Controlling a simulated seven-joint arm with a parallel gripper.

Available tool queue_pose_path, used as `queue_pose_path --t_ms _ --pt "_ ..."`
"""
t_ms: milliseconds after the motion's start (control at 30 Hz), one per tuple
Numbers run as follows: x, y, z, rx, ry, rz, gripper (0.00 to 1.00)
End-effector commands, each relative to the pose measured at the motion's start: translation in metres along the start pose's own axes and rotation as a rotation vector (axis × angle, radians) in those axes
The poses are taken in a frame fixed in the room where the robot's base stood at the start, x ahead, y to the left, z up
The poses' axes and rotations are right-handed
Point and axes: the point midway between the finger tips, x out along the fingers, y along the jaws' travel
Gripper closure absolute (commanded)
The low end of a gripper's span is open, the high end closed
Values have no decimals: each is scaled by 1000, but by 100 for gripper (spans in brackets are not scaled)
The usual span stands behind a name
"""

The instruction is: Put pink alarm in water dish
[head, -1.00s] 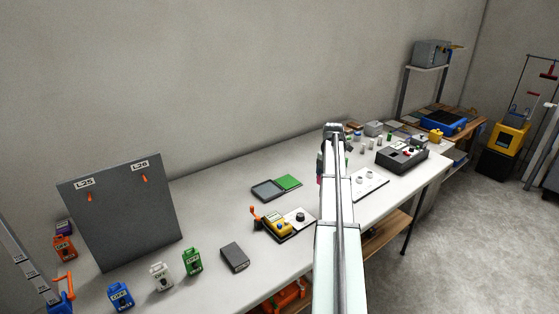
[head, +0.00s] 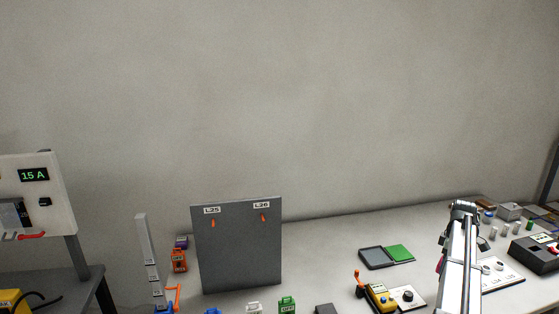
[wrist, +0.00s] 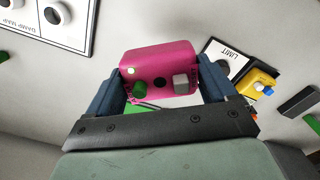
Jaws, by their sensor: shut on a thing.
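The pink alarm (wrist: 160,72) is a rounded box with a green knob, a dark round hole and a grey square block on its face. My gripper (wrist: 163,90) is shut on it, with one dark blue finger on each side. In the head view my arm (head: 458,255) reaches over the right part of the bench and mostly hides the gripper and alarm. A dark shallow tray (head: 375,258) lies on the bench left of my arm, beside a flat green square (head: 400,253). I cannot tell whether this tray is the water dish or whether it holds water.
A yellow device (head: 379,296) stands in front of the tray. A grey upright board (head: 237,250) labelled L25 and L26 stands to the left. A white panel with knobs (head: 500,272) and a dark box (head: 530,250) lie right of my arm. The bench between board and tray is clear.

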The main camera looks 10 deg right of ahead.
Motion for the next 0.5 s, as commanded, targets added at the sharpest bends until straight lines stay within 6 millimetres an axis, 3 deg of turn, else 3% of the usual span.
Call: queue_pose_path --t_ms 367,500 --pt "-2 -46 8 522 0 1 50" --pt "-7 -71 -4 664 0 0 50"
